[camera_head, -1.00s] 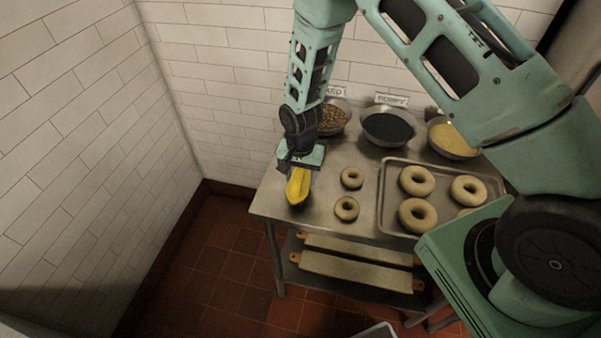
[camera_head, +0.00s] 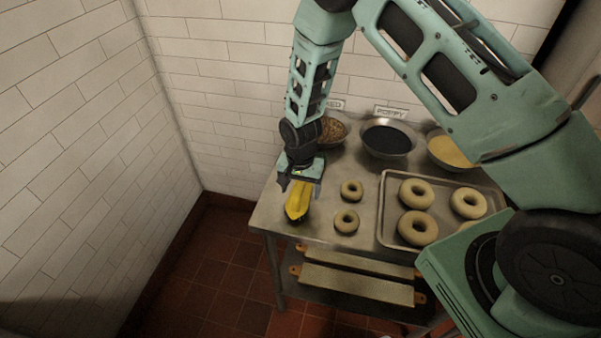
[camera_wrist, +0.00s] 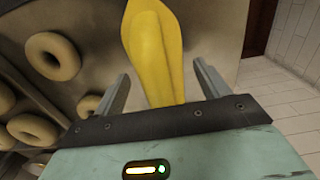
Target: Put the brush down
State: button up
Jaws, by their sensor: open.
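The brush (camera_head: 298,205) has a yellow handle and lies at the left end of the steel table (camera_head: 268,213). In the wrist view its yellow handle (camera_wrist: 150,45) runs between my two fingers, with a gap on each side. My gripper (camera_head: 301,186) is open just above and behind the brush in the head view. In the wrist view my gripper (camera_wrist: 160,85) shows both fingers apart, and neither appears to touch the handle. The brush's far end is hidden by my gripper or out of frame.
Two loose bagels (camera_head: 351,190) lie right of the brush. A metal tray (camera_head: 381,215) holds several more. Bowls of mixed topping (camera_head: 330,130), poppy (camera_head: 388,138) and yellow grains (camera_head: 450,150) stand behind. Long boards (camera_head: 357,283) lie on the lower shelf. A tiled wall (camera_head: 80,150) is at left.

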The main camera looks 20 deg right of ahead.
notch_tip(320, 180, up, 11)
jog(key=b, duration=0.3)
jog(key=shift+b, duration=0.4)
jog(key=s+a+r+n+y, duration=0.1)
jog(key=s+a+r+n, duration=0.6)
jog(key=s+r, duration=0.4)
jog(key=s+r+n, duration=0.4)
jog(key=s+n, duration=0.4)
jog(key=s, duration=0.8)
jog(key=shift+s+d, duration=0.15)
jog(key=shift+d, duration=0.05)
jog(key=shift+r, duration=0.1)
